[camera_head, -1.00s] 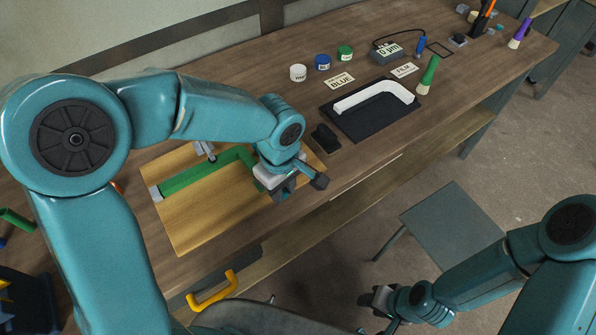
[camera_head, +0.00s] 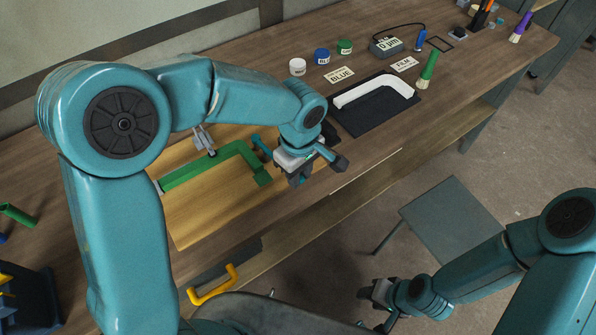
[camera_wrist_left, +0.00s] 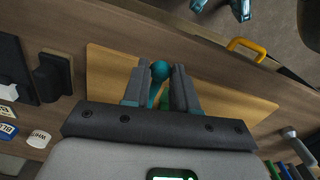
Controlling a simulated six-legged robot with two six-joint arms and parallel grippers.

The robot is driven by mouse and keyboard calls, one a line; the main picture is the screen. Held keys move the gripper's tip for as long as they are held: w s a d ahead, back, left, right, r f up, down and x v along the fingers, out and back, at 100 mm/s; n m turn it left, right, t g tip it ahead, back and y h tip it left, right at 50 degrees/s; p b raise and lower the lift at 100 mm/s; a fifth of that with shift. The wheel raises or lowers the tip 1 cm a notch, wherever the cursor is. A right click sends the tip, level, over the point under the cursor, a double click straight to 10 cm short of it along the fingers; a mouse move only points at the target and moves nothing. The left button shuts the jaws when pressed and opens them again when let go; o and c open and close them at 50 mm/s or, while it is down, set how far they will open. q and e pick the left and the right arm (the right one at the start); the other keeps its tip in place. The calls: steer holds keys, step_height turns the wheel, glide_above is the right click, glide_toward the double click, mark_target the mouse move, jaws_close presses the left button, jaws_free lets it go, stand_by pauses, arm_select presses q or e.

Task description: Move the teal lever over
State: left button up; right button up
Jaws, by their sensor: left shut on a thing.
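The teal lever (camera_head: 261,145) shows in the head view beside the green L-shaped piece (camera_head: 205,167), its right end hidden by my left gripper (camera_head: 303,174). In the left wrist view, its round teal knob (camera_wrist_left: 160,70) sits between the two fingers of my left gripper (camera_wrist_left: 160,88), which is shut on it. The green piece lies on the wooden board (camera_head: 205,215), with a grey clamp (camera_head: 204,140) at its back edge. My right gripper (camera_head: 376,297) hangs low in front of the bench, away from the lever; its finger opening is unclear.
A black tray (camera_head: 372,122) with a white curved piece (camera_head: 375,91) lies right of the board. Several jars and labels stand behind it. A yellow handle (camera_head: 213,285) sticks out at the bench front. A grey stool (camera_head: 452,222) stands on the floor.

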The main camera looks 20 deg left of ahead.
arm_select(q)
steer(key=shift+w+d+p, duration=0.2)
steer(key=shift+w+d, duration=0.15)
steer(key=shift+w, duration=0.4)
steer(key=shift+w+d+p, duration=0.2)
steer(key=shift+w+d, duration=0.15)
steer(key=shift+w, duration=0.4)
steer(key=shift+w+d+p, duration=0.2)
steer(key=shift+w+d, duration=0.15)
steer(key=shift+w, duration=0.4)
steer(key=shift+w, duration=0.1)
steer(key=shift+w+d+p, duration=0.2)
steer(key=shift+w+p, duration=0.25)
steer(key=shift+w, duration=0.6)
steer(key=o, duration=0.9)
steer(key=shift+w, duration=0.15)
